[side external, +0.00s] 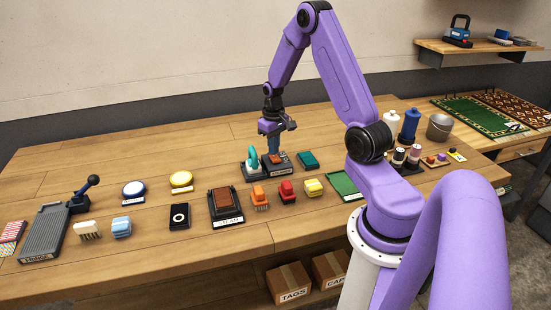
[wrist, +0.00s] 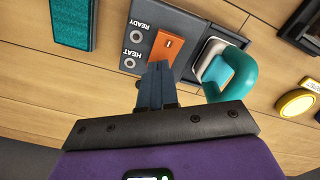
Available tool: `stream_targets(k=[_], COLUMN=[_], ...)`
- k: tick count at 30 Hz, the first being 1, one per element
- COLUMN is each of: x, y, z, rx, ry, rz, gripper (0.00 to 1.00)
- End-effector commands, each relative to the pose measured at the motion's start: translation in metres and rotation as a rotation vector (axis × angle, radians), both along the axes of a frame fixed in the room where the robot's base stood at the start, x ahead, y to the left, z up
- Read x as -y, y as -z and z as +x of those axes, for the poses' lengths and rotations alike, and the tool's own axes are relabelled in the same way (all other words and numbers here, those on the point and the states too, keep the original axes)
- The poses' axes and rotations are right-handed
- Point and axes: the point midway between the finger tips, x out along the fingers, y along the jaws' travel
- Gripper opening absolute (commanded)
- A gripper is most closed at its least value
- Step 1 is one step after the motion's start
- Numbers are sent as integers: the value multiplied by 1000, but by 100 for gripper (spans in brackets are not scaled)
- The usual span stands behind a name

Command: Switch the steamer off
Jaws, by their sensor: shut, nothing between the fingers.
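The steamer's dark base (side external: 284,168) stands near the middle of the bench. Its orange rocker switch (wrist: 169,44) sits on the top face, next to lamps marked READY and HEAT (wrist: 130,62); I cannot tell whether they are lit. In the side view my gripper (side external: 272,150) is over the base. Contact and the switch's position are unclear.
A teal block (side external: 308,160) lies right of the base. A dark tray with a brown pad (side external: 240,204) is front left.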

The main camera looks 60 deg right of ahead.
Motion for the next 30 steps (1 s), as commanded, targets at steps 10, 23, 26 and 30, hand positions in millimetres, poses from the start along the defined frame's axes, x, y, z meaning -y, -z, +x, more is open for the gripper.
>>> stream_targets(k=[10,23,26,30], x=[0,1,0,0], y=[-25,-54,-59,-61], z=[1,1,0,0], rx=[3,4,2,1], ry=[1,1,1,1], rz=[-2,-2,-1,0], gripper=[0,0,0,0])
